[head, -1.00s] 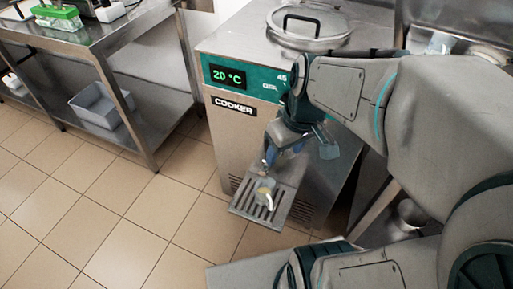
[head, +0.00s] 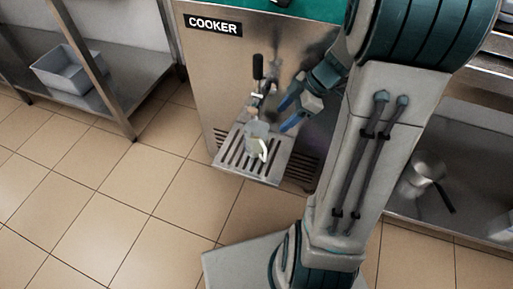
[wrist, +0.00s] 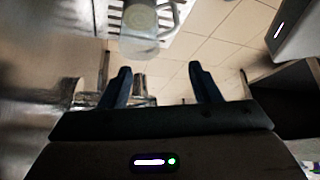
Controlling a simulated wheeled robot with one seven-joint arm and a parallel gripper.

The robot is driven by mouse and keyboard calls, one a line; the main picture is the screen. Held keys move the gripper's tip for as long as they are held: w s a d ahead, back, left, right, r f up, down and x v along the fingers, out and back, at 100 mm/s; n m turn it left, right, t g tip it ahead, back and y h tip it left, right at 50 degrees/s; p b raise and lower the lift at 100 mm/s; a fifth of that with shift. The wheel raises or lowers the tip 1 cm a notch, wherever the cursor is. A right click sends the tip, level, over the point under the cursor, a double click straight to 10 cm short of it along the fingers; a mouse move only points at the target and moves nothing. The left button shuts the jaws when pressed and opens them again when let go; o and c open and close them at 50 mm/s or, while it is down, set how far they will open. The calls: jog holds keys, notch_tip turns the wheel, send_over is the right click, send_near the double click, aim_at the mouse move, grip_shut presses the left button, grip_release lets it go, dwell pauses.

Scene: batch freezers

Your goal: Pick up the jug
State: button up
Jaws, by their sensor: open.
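The jug (head: 256,141) is a small, pale, see-through vessel with a light handle on its right side. It stands upright on the slotted drip tray (head: 236,161) under the spout of the cooker (head: 215,70). In the wrist view the jug (wrist: 147,28) shows at the top, beyond the fingertips, with its handle to the right. My gripper (head: 291,112) is to the right of the jug and somewhat above it, apart from it. In the wrist view my gripper (wrist: 160,72) has its two dark fingers spread with nothing between them.
The cooker's tap with a black lever (head: 258,68) rises just above and behind the jug. A steel shelf unit (head: 120,85) with a grey bin (head: 70,72) stands at left. A metal pot (head: 425,172) sits on a low shelf at right. The tiled floor at front left is clear.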

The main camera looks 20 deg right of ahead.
aim_at(258, 145)
jog(key=b+x, duration=0.4)
jog(key=x, duration=0.9)
jog(key=shift+s+a+f, duration=0.1)
jog(key=shift+a+f, duration=0.05)
jog(key=shift+f, duration=0.2)
jog(key=shift+c, duration=0.4)
grip_shut()
